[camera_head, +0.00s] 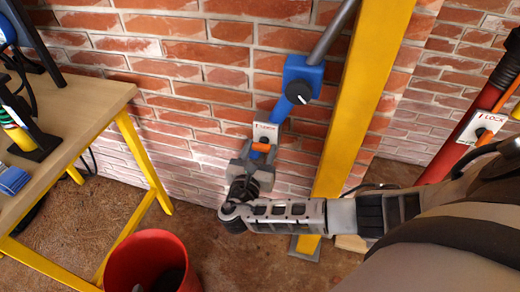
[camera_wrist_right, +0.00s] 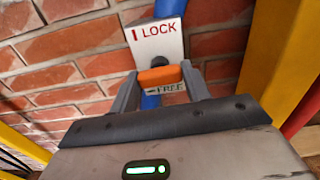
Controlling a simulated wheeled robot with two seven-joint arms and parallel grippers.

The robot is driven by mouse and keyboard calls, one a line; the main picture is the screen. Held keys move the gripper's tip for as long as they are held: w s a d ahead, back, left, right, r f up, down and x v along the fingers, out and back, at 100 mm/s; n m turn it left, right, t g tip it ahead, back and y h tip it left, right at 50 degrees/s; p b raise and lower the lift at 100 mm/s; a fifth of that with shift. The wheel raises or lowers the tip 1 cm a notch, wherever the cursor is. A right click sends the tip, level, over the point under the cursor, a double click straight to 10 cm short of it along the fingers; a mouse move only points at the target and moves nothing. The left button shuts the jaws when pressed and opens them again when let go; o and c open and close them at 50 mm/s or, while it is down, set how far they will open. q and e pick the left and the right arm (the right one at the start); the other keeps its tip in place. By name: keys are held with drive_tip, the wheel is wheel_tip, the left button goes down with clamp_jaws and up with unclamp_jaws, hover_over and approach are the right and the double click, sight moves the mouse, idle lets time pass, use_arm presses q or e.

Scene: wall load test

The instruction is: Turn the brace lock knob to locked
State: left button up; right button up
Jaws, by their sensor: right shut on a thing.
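The brace lock knob is an orange piece (camera_head: 262,147) below a white LOCK plate (camera_head: 265,131) on the blue brace (camera_head: 300,90) against the brick wall. My right gripper (camera_head: 254,158) is shut on the knob. In the right wrist view the orange knob (camera_wrist_right: 160,76) sits between the two grey fingers (camera_wrist_right: 160,90), its long side across the picture. The LOCK plate (camera_wrist_right: 156,40) shows above it, and a FREE label (camera_wrist_right: 170,87) shows partly below it. My left gripper is not in view.
A yellow post (camera_head: 362,95) stands just right of the brace. A red brace with its own LOCK plate (camera_head: 483,128) is farther right. A wooden table (camera_head: 85,105) with yellow legs is at left. A red bucket (camera_head: 150,250) stands on the floor in front.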

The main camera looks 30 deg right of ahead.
drive_tip(key=n+p, duration=0.2)
drive_tip(key=p, duration=0.1)
drive_tip(key=shift+a+r+n+p, duration=0.1)
drive_tip(key=shift+r+n+p, duration=0.2)
drive_tip(key=n+p, duration=0.4)
drive_tip(key=shift+f+n, duration=0.1)
drive_tip(key=shift+n, duration=0.2)
drive_tip(key=n+p, duration=0.2)
drive_tip(key=n, duration=0.2)
drive_tip(key=shift+f, duration=0.1)
drive_tip(key=n+p, duration=0.1)
drive_tip(key=n, duration=0.4)
drive_tip(key=shift+f+n+p, duration=0.1)
drive_tip(key=shift+n+p, duration=0.2)
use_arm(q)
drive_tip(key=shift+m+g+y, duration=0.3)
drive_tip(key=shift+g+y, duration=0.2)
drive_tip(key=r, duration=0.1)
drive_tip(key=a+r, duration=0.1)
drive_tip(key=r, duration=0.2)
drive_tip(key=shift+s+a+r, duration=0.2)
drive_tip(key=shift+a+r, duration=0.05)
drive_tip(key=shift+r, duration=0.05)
use_arm(e)
drive_tip(key=shift+n, duration=0.3)
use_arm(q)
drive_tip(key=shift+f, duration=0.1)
